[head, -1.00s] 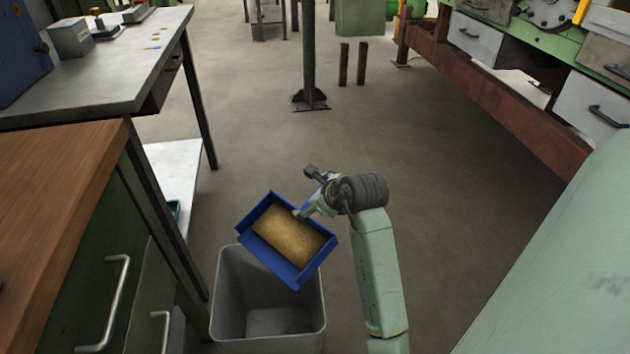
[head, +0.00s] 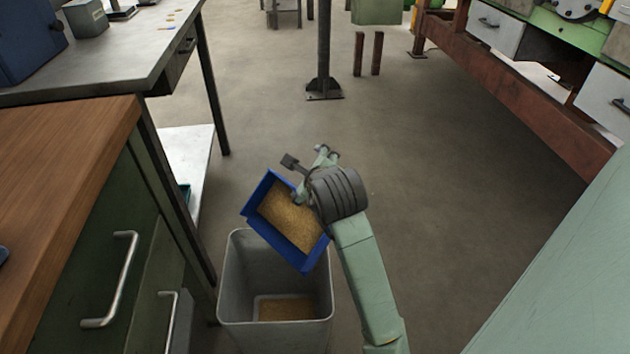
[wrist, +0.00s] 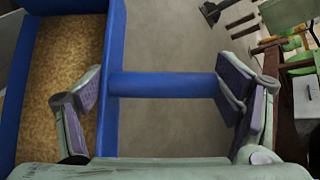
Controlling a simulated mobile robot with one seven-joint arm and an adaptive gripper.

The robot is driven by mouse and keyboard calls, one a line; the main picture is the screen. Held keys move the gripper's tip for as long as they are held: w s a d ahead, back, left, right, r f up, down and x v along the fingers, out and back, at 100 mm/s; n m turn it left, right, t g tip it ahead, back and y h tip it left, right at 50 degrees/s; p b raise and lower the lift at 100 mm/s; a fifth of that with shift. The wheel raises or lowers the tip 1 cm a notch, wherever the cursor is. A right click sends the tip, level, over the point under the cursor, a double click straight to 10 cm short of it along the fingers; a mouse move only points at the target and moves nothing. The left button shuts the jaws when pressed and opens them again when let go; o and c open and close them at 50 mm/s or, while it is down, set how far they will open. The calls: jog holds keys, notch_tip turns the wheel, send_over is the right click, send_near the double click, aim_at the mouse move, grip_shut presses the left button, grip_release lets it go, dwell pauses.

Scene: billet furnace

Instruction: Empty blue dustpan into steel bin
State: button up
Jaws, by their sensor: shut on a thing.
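The blue dustpan (head: 255,207) is tilted above the steel bin (head: 228,285), over its far right part. Brown-gold granular debris (head: 292,222) lies in the pan. A patch of the same debris (head: 285,309) shows on the bin's floor. My gripper (head: 308,180) holds the dustpan at its handle side, partly hidden by my wrist in the head view. In the wrist view the blue handle (wrist: 165,85) runs between the two fingers of my gripper (wrist: 165,100), with the pan (wrist: 25,90) at the left. Gaps show beside the fingers, and their exact contact is hard to see.
A wood-topped green cabinet (head: 65,185) with drawer handles stands close to the bin's left. A grey metal table (head: 110,65) is behind it. A dark post (head: 324,50) stands on the floor farther back. Open floor (head: 430,200) lies to the right.

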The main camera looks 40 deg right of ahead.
jog(key=shift+n+t+h, duration=0.4)
jog(key=shift+n+h, duration=0.2)
jog(key=shift+h, duration=0.3)
jog(key=shift+s+a+r+b, duration=0.1)
jog(key=shift+a+r+b, duration=0.3)
jog(key=shift+a+b, duration=0.45)
jog(key=shift+s+a+r+b, duration=0.1)
jog(key=shift+a+r+b, duration=0.35)
jog(key=shift+b, duration=0.6)
jog(key=shift+a+r+b, duration=0.3)
jog(key=shift+a+b, duration=0.45)
jog(key=shift+b, duration=0.2)
jog(key=shift+a+r+b, duration=0.3)
jog(key=shift+b, duration=0.05)
